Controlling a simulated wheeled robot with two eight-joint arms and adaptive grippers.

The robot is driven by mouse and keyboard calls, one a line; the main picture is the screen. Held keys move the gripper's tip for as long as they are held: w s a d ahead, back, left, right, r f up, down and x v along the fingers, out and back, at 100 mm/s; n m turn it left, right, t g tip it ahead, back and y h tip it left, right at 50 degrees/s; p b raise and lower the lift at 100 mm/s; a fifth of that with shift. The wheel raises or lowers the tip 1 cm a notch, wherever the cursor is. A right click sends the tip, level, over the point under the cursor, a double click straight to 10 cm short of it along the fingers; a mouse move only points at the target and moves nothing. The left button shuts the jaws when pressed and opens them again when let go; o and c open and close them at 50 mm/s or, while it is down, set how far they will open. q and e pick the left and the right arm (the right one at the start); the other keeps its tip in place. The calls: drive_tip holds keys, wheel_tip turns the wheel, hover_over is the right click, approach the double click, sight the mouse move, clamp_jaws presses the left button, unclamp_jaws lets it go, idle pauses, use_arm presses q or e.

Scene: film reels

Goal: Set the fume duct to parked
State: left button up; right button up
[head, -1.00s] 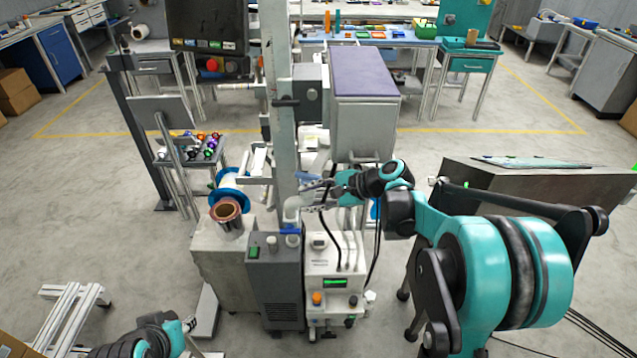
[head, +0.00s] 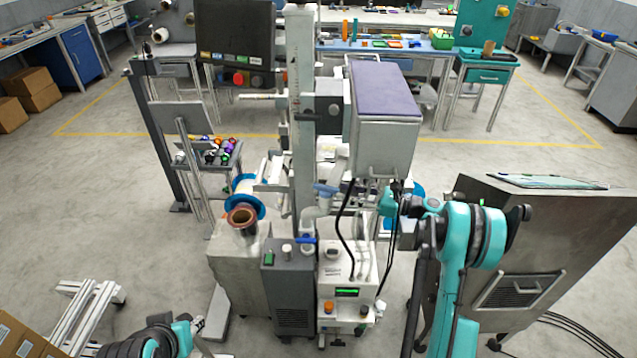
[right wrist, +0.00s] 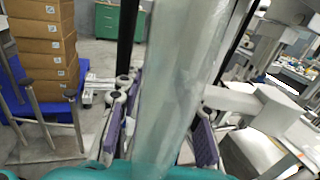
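In the head view, a white elbowed pipe (head: 317,208) with a blue handle (head: 326,189) stands beside the grey column. It may be part of the fume duct; I cannot tell for sure. My right gripper (right wrist: 160,135) shows two spread fingers with purple pads in the right wrist view. A wide pale tube (right wrist: 180,70) crosses that view between the fingers and close to the camera; contact is not clear. In the head view the right wrist is below the purple-topped box, its fingertips hidden. My left gripper (head: 188,328) is small at the lower left, its fingers unclear.
The purple-topped grey box (head: 385,125) overhangs my right wrist. A white unit with a green display (head: 346,291) and a dark grey unit (head: 288,285) stand below. A grey cabinet (head: 535,235) is at right. Open floor (head: 110,200) lies at left.

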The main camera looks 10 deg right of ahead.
sight(326, 186)
drive_tip(key=shift+s+b+x, duration=0.2)
drive_tip(key=shift+b+x, duration=0.65)
drive_tip(key=shift+x, duration=2.65)
drive_tip(key=shift+a+r, duration=0.1)
drive_tip(key=shift+r, duration=0.1)
clamp_jaws()
